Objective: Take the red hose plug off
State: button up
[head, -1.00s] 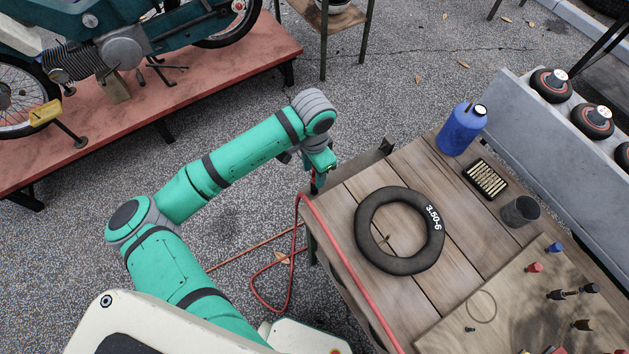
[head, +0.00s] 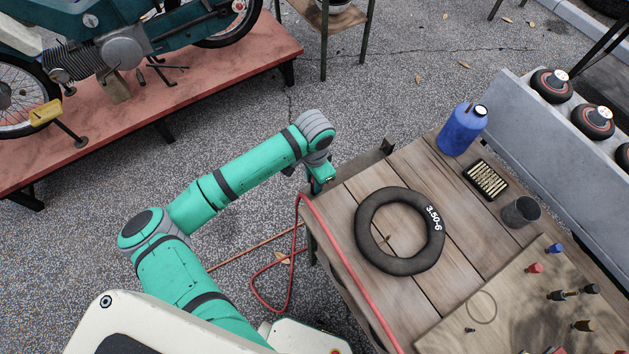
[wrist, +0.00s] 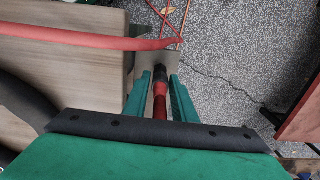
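My gripper (wrist: 161,84) shows in the wrist view with two green fingers set apart. A red plug (wrist: 160,89) with a black end stands between them, beside a grey plate (wrist: 144,64) at the table's edge. Narrow gaps seem to show between plug and fingers, so the gripper looks open around it. A red hose (wrist: 80,39) crosses the table in the wrist view; it also shows in the head view (head: 341,240). In the head view my gripper (head: 322,184) is at the table's far left corner, and the plug cannot be made out there.
The wooden table (head: 350,215) holds a black tyre (head: 366,248), a blue bottle (head: 458,133), a tray of small pieces (head: 486,180) and a dark cup (head: 520,211). A red platform (head: 225,85) with a motorbike stands at the back left. Open asphalt lies between.

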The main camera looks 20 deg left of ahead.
grip_shut()
jog(key=shift+r, duration=0.45)
notch_tip(320, 180, up, 2)
jog(key=shift+r, duration=0.15)
jog(key=s+r, duration=1.4)
jog(key=shift+d+r, duration=0.35)
jog(key=shift+r, duration=0.05)
